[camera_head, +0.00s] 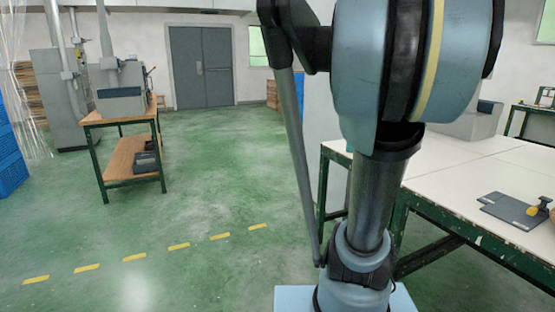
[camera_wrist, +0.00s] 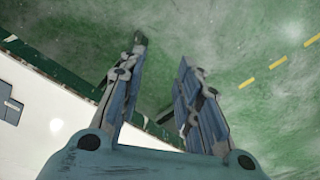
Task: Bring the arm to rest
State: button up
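My gripper (camera_wrist: 161,54) shows in the wrist view with its two fingers apart and nothing between them. It hangs over the green floor, beside the edge of the white-topped table (camera_wrist: 50,128). My arm fills the middle and right of the head view, upright in front of the same table (camera_head: 455,180). The gripper itself is not visible in the head view.
A wooden-shelved bench (camera_head: 130,165) stands at left, near blue crates (camera_head: 8,160). Green floor with yellow dashes (camera_head: 178,246) is clear between.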

jog(key=s+a+f+n, duration=0.3)
jog(key=s+a+f, duration=0.2)
jog(key=f, duration=0.3)
jog(key=s+a+f+n+t, duration=0.1)
jog(key=s+a+f+n, duration=0.3)
jog(key=f, duration=0.4)
jog(key=shift+s+a+y, duration=0.3)
jog(key=shift+s+a, duration=0.6)
jog(key=shift+s, duration=0.15)
jog(key=shift+d, duration=0.1)
